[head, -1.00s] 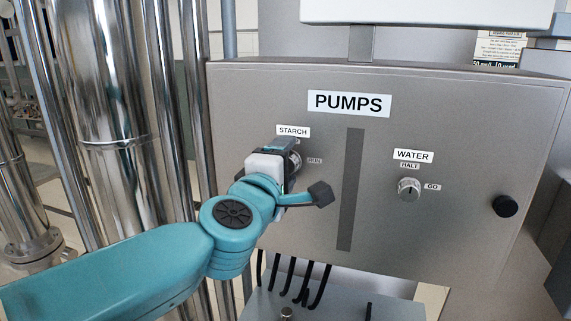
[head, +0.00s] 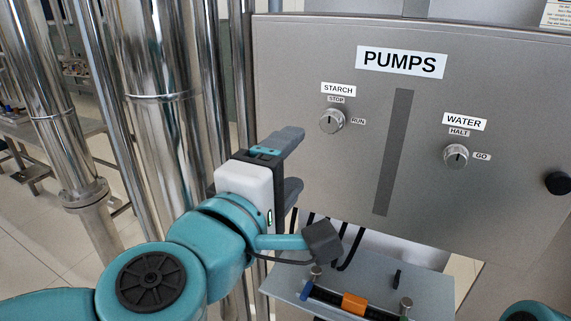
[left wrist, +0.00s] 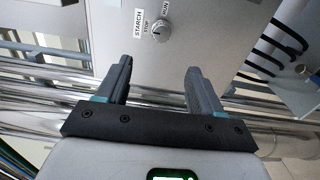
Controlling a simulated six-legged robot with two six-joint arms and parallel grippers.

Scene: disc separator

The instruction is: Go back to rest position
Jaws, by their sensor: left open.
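My left gripper (head: 290,165) is open and empty, in front of the lower left of the pumps panel (head: 290,75). It is apart from the starch knob (head: 331,121), which sits above and to the right of it in the head view. In the left wrist view my left gripper (left wrist: 160,85) has its two fingers spread with nothing between them, and the starch knob (left wrist: 161,31) shows beyond them. The water knob (head: 455,156) is on the right side of the panel, its mark upright towards HALT. My right gripper is not in view.
Tall shiny pipes (head: 155,120) stand left of the panel. A black knob (head: 558,183) is at the panel's right edge. Tiled floor shows at lower left.

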